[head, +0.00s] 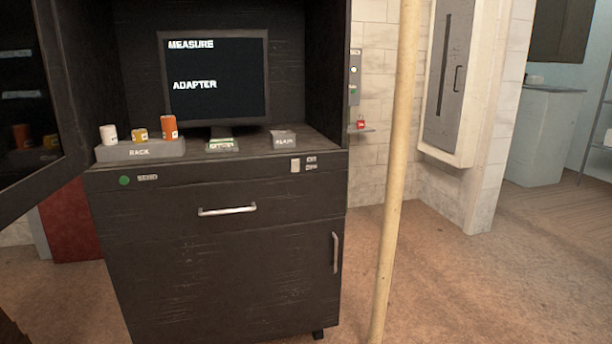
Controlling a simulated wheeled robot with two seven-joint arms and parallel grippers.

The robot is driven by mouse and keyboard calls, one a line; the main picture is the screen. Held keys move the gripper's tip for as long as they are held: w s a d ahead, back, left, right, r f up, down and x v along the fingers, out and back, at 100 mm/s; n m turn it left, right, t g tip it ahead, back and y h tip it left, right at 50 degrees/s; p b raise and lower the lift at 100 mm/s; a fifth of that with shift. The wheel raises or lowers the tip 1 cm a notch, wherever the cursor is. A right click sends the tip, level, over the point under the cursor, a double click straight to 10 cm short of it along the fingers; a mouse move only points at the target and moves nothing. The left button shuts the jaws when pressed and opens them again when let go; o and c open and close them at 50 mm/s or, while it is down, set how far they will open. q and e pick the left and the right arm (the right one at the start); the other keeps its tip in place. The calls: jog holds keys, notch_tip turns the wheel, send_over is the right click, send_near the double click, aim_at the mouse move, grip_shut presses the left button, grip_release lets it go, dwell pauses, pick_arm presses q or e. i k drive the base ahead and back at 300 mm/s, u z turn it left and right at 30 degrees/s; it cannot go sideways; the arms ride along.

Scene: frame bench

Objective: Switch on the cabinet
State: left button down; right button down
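The dark cabinet (220,265) stands at the left and centre. Its front strip carries a round green button or lamp (124,180) with a small label at the left. A pale rectangular switch-like part (295,165) sits at the right of the strip, beside two small labels (311,162). Its position is too small to tell. A screen (213,78) inside the cabinet is lit and reads "MEASURE" and "ADAPTER". Neither gripper is in view.
A grey rack (140,151) holds white, yellow and orange cylinders. A grey labelled block (284,139) and a small labelled item (222,145) lie on the shelf. A pale pole (395,180) stands right of the cabinet. An open door (25,130) is at left. Floor at right is clear.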

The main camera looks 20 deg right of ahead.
aim_at(295, 163)
jog(key=z, duration=0.35)
jog(key=i, duration=1.1)
jog(key=u, duration=0.4)
